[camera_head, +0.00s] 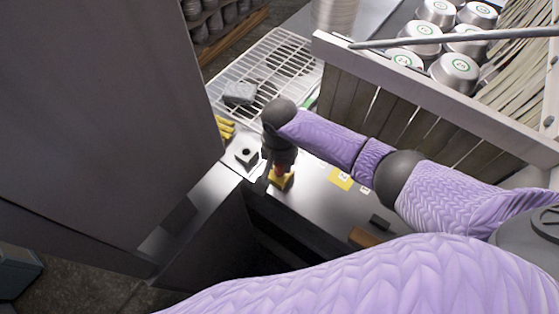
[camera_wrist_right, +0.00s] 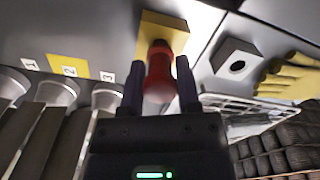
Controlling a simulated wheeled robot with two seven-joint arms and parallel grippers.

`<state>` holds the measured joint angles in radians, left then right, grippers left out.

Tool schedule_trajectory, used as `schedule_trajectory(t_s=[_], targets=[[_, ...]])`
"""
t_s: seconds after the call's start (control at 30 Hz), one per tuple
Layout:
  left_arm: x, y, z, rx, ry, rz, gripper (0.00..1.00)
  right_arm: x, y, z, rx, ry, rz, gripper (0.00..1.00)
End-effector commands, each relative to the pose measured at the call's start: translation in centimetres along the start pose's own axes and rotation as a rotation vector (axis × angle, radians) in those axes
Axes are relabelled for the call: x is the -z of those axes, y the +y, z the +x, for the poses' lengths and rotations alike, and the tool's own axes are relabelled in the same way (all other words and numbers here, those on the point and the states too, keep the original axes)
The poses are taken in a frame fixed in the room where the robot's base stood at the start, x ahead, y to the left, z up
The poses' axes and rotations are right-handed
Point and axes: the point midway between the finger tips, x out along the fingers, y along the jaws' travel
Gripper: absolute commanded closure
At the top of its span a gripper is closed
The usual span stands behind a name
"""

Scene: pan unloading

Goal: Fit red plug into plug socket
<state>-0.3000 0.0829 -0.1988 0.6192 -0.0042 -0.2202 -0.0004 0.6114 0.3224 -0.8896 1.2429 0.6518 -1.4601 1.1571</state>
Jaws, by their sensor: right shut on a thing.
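My right gripper (camera_head: 279,160) points down at the counter in the head view, at the end of a purple-sleeved arm. It is shut on the red plug (camera_head: 281,170), which also shows between the two dark fingers (camera_wrist_right: 160,80) in the right wrist view (camera_wrist_right: 158,62). The plug's far end meets a yellow block (camera_head: 283,183), also in the wrist view (camera_wrist_right: 152,28); I cannot tell whether it sits inside it. A grey block with a round dark hole (camera_head: 240,164), apparently a socket, stands beside it, also in the wrist view (camera_wrist_right: 226,51). Its hole looks empty. My left gripper is not in view.
A white wire rack (camera_head: 288,50) with a grey item lies behind. Yellow gloves (camera_wrist_right: 290,82) lie near the grey block. A wooden-sided crate (camera_head: 345,75) with metal cups stands at the right. A large grey panel (camera_head: 90,110) fills the left.

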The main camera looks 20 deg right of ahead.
Motion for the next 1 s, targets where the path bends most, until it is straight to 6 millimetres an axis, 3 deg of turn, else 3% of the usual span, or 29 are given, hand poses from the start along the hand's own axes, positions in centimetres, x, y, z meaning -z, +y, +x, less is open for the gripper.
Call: schedule_trajectory(t_s=[0.87, 0.9, 1.0], targets=[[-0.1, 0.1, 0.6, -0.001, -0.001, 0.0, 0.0, 0.0, 0.0, 1.1, 0.001, 0.001, 0.0, 1.0], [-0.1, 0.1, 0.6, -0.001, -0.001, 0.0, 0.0, 0.0, 0.0, 1.1, 0.0, 0.001, 0.0, 0.56], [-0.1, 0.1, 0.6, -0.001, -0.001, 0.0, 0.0, 0.0, 0.0, 1.1, 0.0, 0.0, 0.0, 0.35]])
